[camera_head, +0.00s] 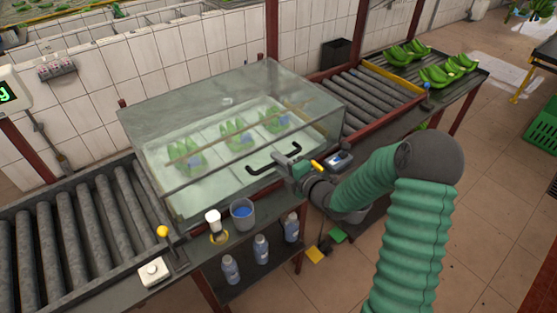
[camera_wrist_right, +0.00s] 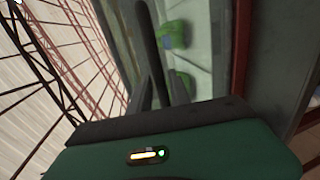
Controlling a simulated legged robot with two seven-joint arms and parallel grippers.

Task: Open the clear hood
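The clear hood (camera_head: 190,95) is a see-through box that sits down over a pale tray on the conveyor line. Three green banana bunches (camera_head: 238,138) show through it. Its black bar handle (camera_head: 262,166) is on the front face, toward the right. My right gripper (camera_head: 290,168) is at the right end of this handle; the frames do not show clearly whether its fingers are around it. In the right wrist view a dark bar (camera_wrist_right: 155,55) stands just beyond the gripper's dark edge, with green fruit behind clear panels. My left gripper is not in view.
Roller conveyors run left (camera_head: 80,230) and right (camera_head: 365,98) of the hood. A cup of blue liquid (camera_head: 242,214), a white-topped item (camera_head: 213,222) and a white button box (camera_head: 153,271) stand along the front ledge. Bottles (camera_head: 261,250) stand on a shelf below. More bananas (camera_head: 440,72) lie at far right.

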